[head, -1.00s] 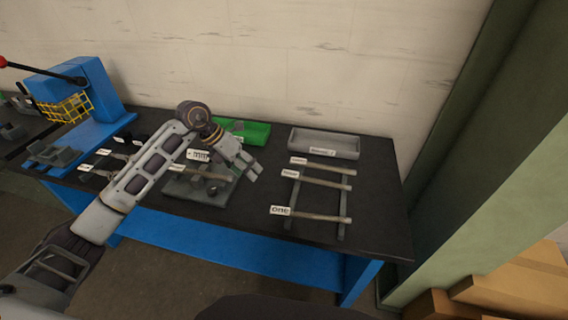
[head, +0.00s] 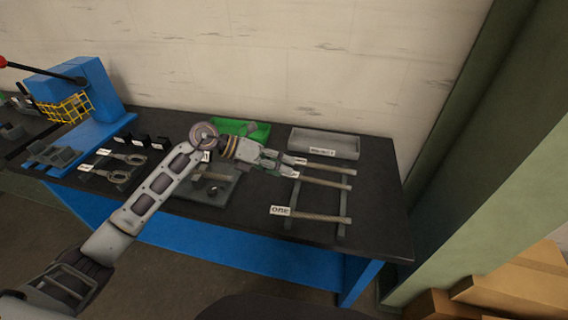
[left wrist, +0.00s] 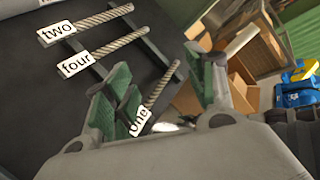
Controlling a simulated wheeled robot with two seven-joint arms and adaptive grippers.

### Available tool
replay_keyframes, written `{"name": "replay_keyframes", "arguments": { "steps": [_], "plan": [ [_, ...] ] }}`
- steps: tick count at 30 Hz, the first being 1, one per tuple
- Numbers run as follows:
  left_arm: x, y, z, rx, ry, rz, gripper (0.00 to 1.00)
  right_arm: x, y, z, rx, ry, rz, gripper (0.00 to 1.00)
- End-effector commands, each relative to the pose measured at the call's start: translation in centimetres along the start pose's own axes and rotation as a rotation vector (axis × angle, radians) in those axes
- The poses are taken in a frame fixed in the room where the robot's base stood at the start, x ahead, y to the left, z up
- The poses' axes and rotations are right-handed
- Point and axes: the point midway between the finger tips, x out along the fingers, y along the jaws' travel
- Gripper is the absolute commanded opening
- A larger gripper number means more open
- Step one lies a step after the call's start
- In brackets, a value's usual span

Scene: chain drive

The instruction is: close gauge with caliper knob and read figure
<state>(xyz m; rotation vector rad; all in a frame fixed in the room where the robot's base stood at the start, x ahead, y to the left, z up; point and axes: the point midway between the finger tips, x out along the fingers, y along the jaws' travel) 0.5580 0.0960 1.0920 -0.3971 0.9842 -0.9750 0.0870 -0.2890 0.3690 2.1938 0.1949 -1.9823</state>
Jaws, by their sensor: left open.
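A grey gauge plate (head: 222,193) with a small round part on it lies on the bench, partly hidden behind my left arm in the head view. I cannot make out its reading. My left gripper (head: 292,165) is open and to the right of the gauge, at the left end of a rack of tagged rods. In the left wrist view its two green-lined fingers (left wrist: 160,88) are spread, and the rod tagged "one" (left wrist: 160,88) shows between them. Rods tagged "two" (left wrist: 105,18) and "four" (left wrist: 105,50) lie to the left. My right gripper is not in view.
A green tray (head: 258,133) and a grey tray (head: 340,146) stand at the back. Ring-ended grey parts (head: 120,176) and black blocks (head: 142,140) lie left of the gauge. A blue press (head: 90,90) stands far left. The right front of the bench is clear.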

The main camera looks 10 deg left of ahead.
Motion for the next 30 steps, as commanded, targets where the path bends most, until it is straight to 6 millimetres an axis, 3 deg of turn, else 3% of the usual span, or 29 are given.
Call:
{"name": "replay_keyframes", "arguments": {
  "steps": [9, 30],
  "plan": [
    [0.5, -1.4, 0.6, -0.021, -0.057, -0.062, 0.56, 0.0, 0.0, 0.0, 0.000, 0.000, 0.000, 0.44],
    [0.2, -1.8, 1.2, -0.009, -0.067, -0.064, 0.56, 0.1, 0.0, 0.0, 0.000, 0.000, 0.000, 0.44]
  ]
}}
